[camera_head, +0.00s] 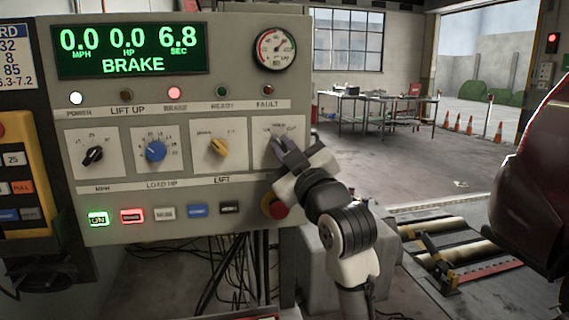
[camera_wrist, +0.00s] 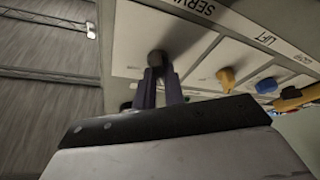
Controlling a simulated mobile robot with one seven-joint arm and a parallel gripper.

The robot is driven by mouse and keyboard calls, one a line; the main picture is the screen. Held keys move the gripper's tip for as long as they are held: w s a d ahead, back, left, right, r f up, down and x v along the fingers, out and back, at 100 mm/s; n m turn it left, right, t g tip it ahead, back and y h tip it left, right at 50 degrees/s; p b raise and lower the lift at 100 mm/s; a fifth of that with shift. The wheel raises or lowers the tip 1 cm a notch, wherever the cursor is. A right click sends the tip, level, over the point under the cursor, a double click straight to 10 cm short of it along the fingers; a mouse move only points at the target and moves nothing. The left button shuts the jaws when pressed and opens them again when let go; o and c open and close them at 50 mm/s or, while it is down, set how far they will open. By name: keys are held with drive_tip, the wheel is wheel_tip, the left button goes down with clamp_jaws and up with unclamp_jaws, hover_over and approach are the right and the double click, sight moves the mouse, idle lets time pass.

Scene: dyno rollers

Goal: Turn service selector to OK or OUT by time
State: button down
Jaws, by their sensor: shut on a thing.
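The control panel (camera_head: 180,30) fills the left of the head view. Its green display (camera_head: 130,50) reads 0.0 MPH, 0.0 HP, 6.8 SEC and BRAKE. The service selector's plate (camera_head: 291,126) is the rightmost of the dial plates, and my gripper (camera_head: 283,147) is in front of it. In the wrist view the selector's dark knob (camera_wrist: 156,60) sits between the fingertips of my gripper (camera_wrist: 158,72), which is shut on it. Part of the SERVICE label shows beside it. The knob's pointer is hidden, so I cannot tell its setting.
A black knob (camera_head: 93,156), a blue knob (camera_head: 155,151) and a yellow lift knob (camera_head: 218,147) stand left of the selector. A red button (camera_head: 275,208) is close below my wrist. Rollers (camera_head: 436,229) and a red vehicle (camera_head: 540,185) are at right.

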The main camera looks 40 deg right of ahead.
drive_tip(key=shift+n+b, duration=0.4)
drive_tip(key=shift+n, duration=0.4)
drive_tip(key=shift+y, duration=0.4)
drive_tip(key=c, duration=1.5)
unclamp_jaws()
drive_tip(key=b+v, duration=0.1)
drive_tip(key=v, duration=0.6)
drive_tip(key=b+v, duration=0.2)
drive_tip(key=v, duration=0.5)
drive_tip(key=shift+r, duration=0.25)
drive_tip(key=shift+w, duration=0.1)
